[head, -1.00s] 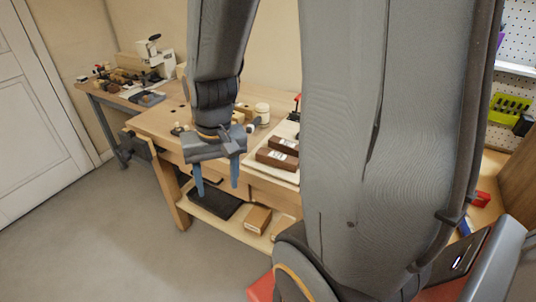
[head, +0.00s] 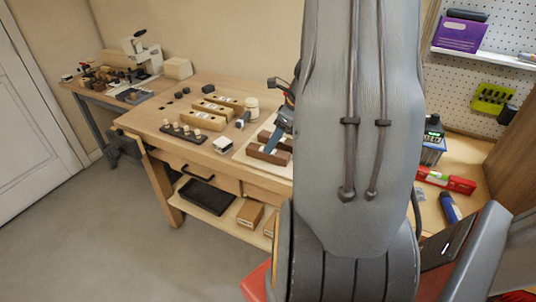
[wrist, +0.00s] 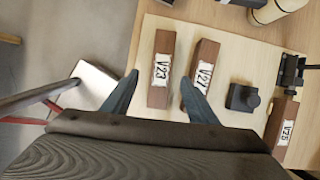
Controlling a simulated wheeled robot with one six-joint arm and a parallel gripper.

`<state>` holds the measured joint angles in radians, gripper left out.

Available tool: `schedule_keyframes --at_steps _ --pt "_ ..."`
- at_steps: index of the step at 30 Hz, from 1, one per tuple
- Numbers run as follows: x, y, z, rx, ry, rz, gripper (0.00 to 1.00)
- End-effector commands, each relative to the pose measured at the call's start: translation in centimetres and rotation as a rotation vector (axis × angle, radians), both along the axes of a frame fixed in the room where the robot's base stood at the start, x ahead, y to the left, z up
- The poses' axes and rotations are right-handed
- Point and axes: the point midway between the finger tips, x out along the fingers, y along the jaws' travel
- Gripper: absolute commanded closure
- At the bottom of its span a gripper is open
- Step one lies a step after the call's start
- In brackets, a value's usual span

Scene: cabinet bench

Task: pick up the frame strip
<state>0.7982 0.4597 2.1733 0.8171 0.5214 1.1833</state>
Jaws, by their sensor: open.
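Several dark brown strips with white labels lie on a pale board (wrist: 222,20); I cannot tell which the task names. In the wrist view, a strip labelled V23 (wrist: 161,45) lies between the fingertips of my gripper (wrist: 159,78) as seen from above. A second strip (wrist: 205,55), its label perhaps V27, is beside the right fingertip. A third, labelled V25 (wrist: 281,128), lies at the lower right. My gripper is open and empty. In the head view its blue finger (head: 273,138) shows over the brown strips (head: 268,154); my arm hides the rest.
A small black knobbed block (wrist: 242,97) and a black clamp-like tool (wrist: 291,72) stand right of the strips. A white-topped block (wrist: 92,84) is to the left. Pale labelled wooden strips (head: 205,116) and a peg holder (head: 184,133) stand on the bench (head: 150,120).

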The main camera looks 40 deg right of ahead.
Motion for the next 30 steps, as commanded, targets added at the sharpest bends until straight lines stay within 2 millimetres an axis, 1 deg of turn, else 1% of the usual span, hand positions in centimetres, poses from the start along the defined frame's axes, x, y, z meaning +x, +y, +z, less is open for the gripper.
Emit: schedule_keyframes --at_steps 1,5,12,15,18,24,26,30 --pt "0.1 0.2 -0.5 0.002 0.002 0.001 0.47" --pt "0.5 0.3 -1.4 0.0 0.002 0.003 0.47" --pt "1.8 0.6 -4.2 0.001 0.002 0.004 0.47" --pt "2.1 0.8 -5.1 0.0 0.002 0.004 0.47" --pt "2.3 0.8 -5.4 -0.002 0.001 0.005 0.47" --pt "2.3 0.8 -5.4 -0.002 0.001 0.005 0.47" --pt "2.3 0.8 -5.4 -0.002 0.001 0.005 0.55" --pt "2.3 0.8 -5.4 -0.001 0.0 0.005 0.79"
